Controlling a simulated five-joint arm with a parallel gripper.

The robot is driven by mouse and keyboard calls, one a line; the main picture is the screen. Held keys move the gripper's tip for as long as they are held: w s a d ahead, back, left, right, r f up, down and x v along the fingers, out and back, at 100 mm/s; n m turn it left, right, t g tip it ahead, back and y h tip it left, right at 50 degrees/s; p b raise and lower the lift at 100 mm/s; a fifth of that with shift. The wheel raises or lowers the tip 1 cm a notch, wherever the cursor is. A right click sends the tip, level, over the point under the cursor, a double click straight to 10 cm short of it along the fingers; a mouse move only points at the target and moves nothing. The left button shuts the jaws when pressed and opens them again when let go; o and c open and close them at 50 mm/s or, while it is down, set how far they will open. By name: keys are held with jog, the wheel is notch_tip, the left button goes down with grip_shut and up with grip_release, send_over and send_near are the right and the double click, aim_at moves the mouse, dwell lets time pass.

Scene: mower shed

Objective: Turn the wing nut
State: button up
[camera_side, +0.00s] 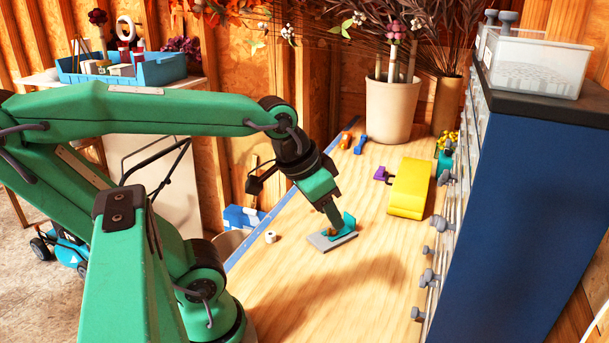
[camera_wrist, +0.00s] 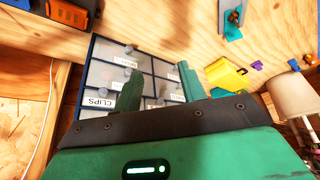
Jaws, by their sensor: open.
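A grey plate (camera_side: 319,243) lies on the wooden bench, with a small teal piece (camera_side: 348,224) standing on it. A small brownish part, seemingly the wing nut, shows beside the teal piece; my gripper partly hides it in the side view. In the wrist view, the grey plate (camera_wrist: 231,33) is at the top right, with the brown-orange wing nut (camera_wrist: 234,17) on it. My gripper (camera_side: 334,212) points down close over the plate in the side view. In the wrist view its two green fingers (camera_wrist: 158,82) are apart with nothing between them. I cannot tell whether they touch anything.
A yellow object (camera_side: 408,188) and a purple one (camera_side: 381,174) lie to the right. A small white roll (camera_side: 270,237) is left of the plate. A blue drawer cabinet (camera_side: 510,200) stands at the right, a plant pot (camera_side: 390,110) behind. The front bench is clear.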

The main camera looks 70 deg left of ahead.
jog(key=w+a+f+n+g, duration=0.1)
jog(key=w+a+n, duration=0.1)
jog(key=w+a, duration=0.35)
jog(key=n+g, duration=0.4)
send_over(333, 231)
notch_tip(333, 231, down, 13)
jog(key=shift+w+a+f, duration=0.2)
jog(key=shift+a+f, duration=0.3)
jog(key=shift+f, duration=0.1)
jog(key=shift+f, duration=3.75)
grip_shut()
